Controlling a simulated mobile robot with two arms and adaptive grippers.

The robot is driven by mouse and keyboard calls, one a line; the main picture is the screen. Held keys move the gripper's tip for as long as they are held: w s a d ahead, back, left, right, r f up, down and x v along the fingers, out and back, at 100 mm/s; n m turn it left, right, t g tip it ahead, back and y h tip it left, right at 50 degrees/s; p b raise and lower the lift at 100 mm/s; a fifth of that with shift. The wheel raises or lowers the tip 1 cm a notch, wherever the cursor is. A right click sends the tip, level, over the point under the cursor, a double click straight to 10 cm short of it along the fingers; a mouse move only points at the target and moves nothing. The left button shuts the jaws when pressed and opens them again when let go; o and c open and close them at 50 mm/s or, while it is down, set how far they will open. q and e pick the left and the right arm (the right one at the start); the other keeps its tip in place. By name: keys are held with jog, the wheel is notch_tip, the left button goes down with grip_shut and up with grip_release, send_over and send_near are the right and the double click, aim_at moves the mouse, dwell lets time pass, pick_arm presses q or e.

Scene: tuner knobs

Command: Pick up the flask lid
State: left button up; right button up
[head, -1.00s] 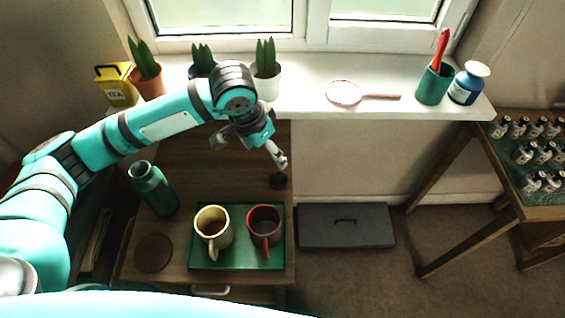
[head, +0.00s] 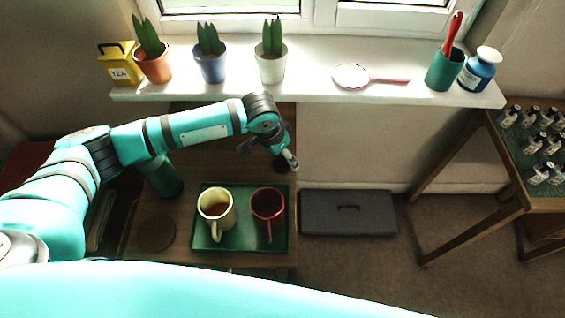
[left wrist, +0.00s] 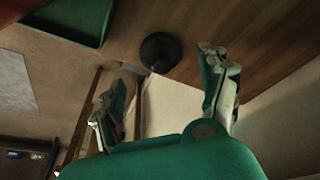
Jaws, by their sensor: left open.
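The flask lid (left wrist: 160,52) is a dark round piece on the wooden table top in the left wrist view. It stands near the table's edge, beyond my fingertips and roughly between their lines. My left gripper (left wrist: 163,95) is open and empty, with the fingers wide apart. In the head view my left gripper (head: 268,155) hangs over the table's right back part and mostly hides the lid. The green flask (head: 164,180) stands at the table's left, partly behind my left arm. My right gripper is not in view.
A green tray (head: 201,238) with a cream mug (head: 217,211) and a red mug (head: 267,206) lies in front of the gripper. A brown coaster (head: 156,234) lies left of it. Potted plants line the windowsill (head: 315,60) behind. A grey box (head: 348,213) is on the floor.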

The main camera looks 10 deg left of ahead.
aim_at(282, 159)
pick_arm(q)
jog(key=x, duration=0.4)
jog(key=shift+a, duration=0.2)
jog(key=c, duration=1.1)
